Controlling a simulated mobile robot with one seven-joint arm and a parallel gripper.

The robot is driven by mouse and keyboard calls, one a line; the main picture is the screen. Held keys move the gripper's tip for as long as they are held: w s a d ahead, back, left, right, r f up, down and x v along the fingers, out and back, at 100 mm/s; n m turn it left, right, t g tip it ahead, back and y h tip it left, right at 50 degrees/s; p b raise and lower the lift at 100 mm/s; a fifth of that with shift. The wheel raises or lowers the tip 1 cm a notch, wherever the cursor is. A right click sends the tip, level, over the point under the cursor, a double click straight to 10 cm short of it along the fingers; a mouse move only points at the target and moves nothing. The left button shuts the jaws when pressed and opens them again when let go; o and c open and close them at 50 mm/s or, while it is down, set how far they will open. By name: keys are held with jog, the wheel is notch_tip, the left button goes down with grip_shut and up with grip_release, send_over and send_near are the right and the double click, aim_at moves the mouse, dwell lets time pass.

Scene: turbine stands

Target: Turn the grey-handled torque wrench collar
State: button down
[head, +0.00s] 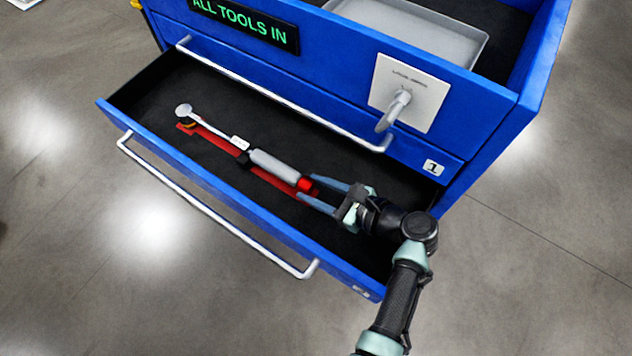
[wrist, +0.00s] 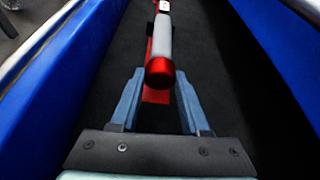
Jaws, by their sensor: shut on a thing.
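The torque wrench (head: 272,165) has a grey handle, a thin silver shaft and a round head, and lies in the open drawer. Its handle also shows in the wrist view (wrist: 160,38). The red collar (head: 305,184) is at the handle's near end, and it faces me in the wrist view (wrist: 160,72). My gripper (head: 309,188) is shut on the collar, with one blue finger on each side. Its fingers also show in the wrist view (wrist: 160,78). The inner contact faces are partly hidden.
A red holder (head: 215,138) lies under the wrench. The blue drawer (head: 228,226) has walls on both sides of my gripper and a silver handle (head: 215,212) in front. A white plate with a grey lever (head: 398,105) is on the cabinet's face. The dark drawer floor beside the wrench is clear.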

jog(key=shift+s+n+t+h, duration=0.1)
jog(key=shift+n+t+h, duration=0.2)
jog(key=shift+n+t, duration=0.15)
dwell(0.4)
jog(key=shift+c, duration=1.9)
grip_release()
jog(key=p+v, duration=0.2)
jog(key=v, duration=1.1)
jog(key=shift+r, duration=0.1)
